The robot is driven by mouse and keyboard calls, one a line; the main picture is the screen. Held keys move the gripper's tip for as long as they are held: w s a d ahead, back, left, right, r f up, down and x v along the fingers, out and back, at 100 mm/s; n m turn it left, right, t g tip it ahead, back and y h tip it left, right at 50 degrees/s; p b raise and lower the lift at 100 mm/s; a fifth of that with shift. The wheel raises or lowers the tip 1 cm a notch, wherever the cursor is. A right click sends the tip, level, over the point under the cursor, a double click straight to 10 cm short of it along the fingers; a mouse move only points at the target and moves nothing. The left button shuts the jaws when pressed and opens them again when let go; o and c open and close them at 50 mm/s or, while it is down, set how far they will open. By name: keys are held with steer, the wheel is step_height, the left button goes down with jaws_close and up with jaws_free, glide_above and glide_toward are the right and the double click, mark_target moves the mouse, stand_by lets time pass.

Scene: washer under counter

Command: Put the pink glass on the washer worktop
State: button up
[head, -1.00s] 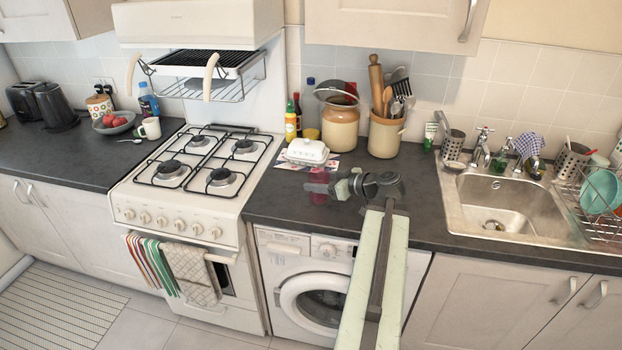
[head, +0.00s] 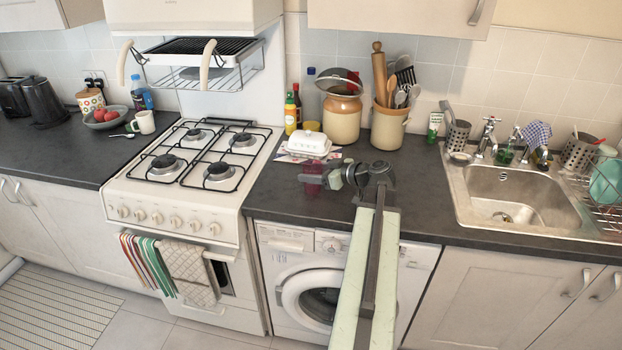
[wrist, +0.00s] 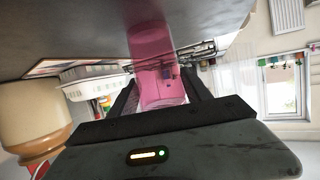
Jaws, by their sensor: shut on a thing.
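The pink see-through glass (head: 312,174) is over the dark worktop (head: 275,200) above the washer (head: 305,282), in front of the white butter dish. My gripper (head: 318,177) reaches in from the right and is shut on the glass. In the wrist view the glass (wrist: 157,62) stands between my two dark fingers (wrist: 162,88), with the worktop (wrist: 60,30) filling the upper left of that tilted picture. The glass is at or just above the worktop; I cannot tell whether its base touches.
The white butter dish (head: 308,144) sits on a paper just behind the glass. A brown-and-cream jar (head: 341,119) and a utensil crock (head: 388,128) stand farther back. The hob (head: 205,160) is left, the sink (head: 515,195) right. Bare worktop lies in front of the glass.

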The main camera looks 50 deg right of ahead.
steer(key=shift+w+r, duration=0.1)
steer(key=shift+a+f, duration=0.1)
steer(key=shift+f, duration=0.1)
steer(key=o, duration=1.6)
steer(key=shift+r, duration=0.1)
steer(key=shift+s+r, duration=0.3)
steer(key=shift+r, duration=0.05)
steer(key=p+v, duration=0.4)
steer(key=v, duration=0.7)
steer(key=shift+s, duration=0.25)
